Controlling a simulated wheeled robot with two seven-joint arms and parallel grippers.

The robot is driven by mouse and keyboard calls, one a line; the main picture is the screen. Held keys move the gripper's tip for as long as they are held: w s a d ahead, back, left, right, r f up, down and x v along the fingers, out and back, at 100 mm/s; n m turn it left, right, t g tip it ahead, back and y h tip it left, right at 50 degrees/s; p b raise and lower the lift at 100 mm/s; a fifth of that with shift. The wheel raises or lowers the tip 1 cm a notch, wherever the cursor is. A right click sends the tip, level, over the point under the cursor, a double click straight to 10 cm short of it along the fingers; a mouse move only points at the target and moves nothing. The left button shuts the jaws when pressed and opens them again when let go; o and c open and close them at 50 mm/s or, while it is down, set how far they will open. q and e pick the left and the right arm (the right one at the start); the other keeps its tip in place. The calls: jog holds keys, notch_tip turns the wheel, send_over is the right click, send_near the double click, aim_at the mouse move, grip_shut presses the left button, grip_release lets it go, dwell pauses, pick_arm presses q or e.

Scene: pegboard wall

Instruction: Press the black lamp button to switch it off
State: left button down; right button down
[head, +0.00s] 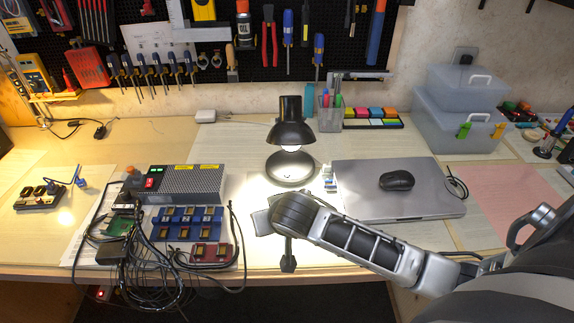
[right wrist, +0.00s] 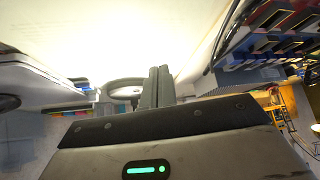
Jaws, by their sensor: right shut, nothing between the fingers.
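The black desk lamp (head: 291,136) stands upright at the middle of the table. Its bulb is lit and throws bright light on its round base (head: 291,170) and the tabletop. I cannot make out the button clearly on the base. My right arm reaches in from the right, and its hand (head: 268,217) is in front of the lamp base, nearer the table's front edge; its fingertips are hard to see there. In the right wrist view my right gripper (right wrist: 159,80) is shut and empty, and a grey rounded shape, probably the lamp base (right wrist: 123,88), shows just left of the fingers. My left gripper is out of view.
A closed laptop (head: 360,200) with a black mouse (head: 397,180) lies right of the lamp. A grey power box (head: 190,184), blue boards (head: 187,223) and loose cables (head: 150,275) are to the left. A pen cup (head: 329,113) stands behind right.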

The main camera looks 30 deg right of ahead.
aim_at(287, 175)
jog(key=w+d+r+m+h, duration=0.3)
jog(key=w+d+r, duration=0.3)
jog(key=d, duration=0.1)
jog(key=shift+w+d+m+p, duration=0.15)
jog(key=shift+d+m+p, duration=0.15)
jog(key=shift+d+m, duration=0.1)
jog(key=x, duration=0.8)
jog(key=shift+w+d+f+b, duration=0.1)
jog(key=shift+w+f+b, duration=0.05)
jog(key=shift+w+b, duration=0.2)
jog(key=shift+w+d+f+t, duration=0.2)
jog(key=shift+w+f+t, duration=0.1)
jog(key=shift+w+f, duration=0.1)
